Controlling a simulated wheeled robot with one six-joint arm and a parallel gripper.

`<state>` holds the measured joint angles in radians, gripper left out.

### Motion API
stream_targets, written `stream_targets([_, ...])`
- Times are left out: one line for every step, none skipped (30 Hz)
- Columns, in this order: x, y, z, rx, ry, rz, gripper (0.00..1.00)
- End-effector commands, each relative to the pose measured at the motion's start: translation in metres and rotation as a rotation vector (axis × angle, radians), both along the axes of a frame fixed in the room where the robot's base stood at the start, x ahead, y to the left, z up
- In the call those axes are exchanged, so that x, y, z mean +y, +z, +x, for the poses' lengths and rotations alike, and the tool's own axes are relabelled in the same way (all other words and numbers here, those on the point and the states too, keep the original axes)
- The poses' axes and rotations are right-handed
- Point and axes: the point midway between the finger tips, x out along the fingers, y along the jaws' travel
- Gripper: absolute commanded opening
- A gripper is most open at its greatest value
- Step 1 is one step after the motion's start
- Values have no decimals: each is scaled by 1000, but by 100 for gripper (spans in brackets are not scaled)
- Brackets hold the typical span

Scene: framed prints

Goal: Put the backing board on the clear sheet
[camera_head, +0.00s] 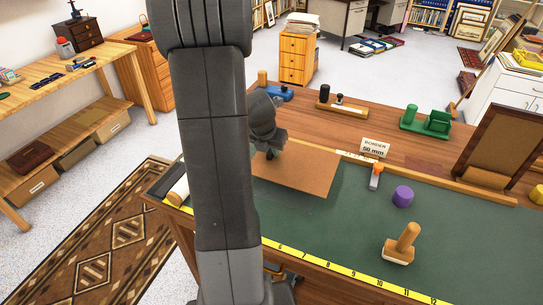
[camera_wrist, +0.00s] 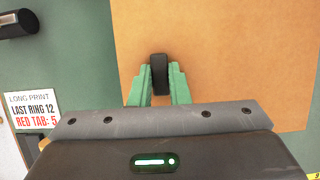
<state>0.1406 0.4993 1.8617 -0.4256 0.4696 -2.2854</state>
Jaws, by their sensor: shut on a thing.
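The backing board (camera_head: 305,170) is a flat tan-brown sheet over the green mat, left of the middle in the head view. It fills much of the wrist view (camera_wrist: 240,60). My gripper (camera_wrist: 160,85) has green fingers shut on a black grip (camera_wrist: 159,68) that stands over the board. In the head view, my arm hides most of my gripper (camera_head: 271,153). A darker band on the mat lies along the board's right and front edges; I cannot tell whether it is shadow or the clear sheet. I cannot make out the clear sheet for sure.
The green mat (camera_head: 330,235) has a yellow ruler (camera_head: 345,273) along its front. A purple block (camera_head: 403,196), a wooden-handled tool (camera_head: 402,243) and an orange-and-white tool (camera_head: 376,175) stand right of the board. A "BORDER 50 mm" card (camera_head: 374,148) stands behind. A brown frame (camera_head: 503,145) leans at the right.

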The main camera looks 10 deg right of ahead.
Motion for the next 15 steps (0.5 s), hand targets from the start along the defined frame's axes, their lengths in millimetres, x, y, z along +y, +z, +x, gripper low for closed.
stream_targets([0, -12, -1, 5, 1, -1, 0])
stream_targets([0, -16, -1, 5, 1, 0, 0])
stream_targets([0, -21, -1, 4, 0, 0, 0])
stream_targets([0, -23, -1, 3, 1, -1, 0])
stream_targets([0, -23, 0, 3, 1, 0, 0])
stream_targets([0, -23, 0, 2, 1, -1, 0])
stream_targets([0, -23, 0, 1, 1, -1, 0])
stream_targets([0, -22, 0, 1, 1, -1, 0])
stream_targets([0, -22, 0, 1, 1, -1, 0])
stream_targets([0, -22, 0, 1, 1, -1, 0])
stream_targets([0, -22, 0, 1, 1, -1, 0])
stream_targets([0, -23, 0, 1, 1, -1, 0])
stream_targets([0, -24, 0, 2, 1, 0, 0])
stream_targets([0, -25, 0, 2, 1, 0, 0])
stream_targets([0, -26, 0, 2, 1, 0, 0])
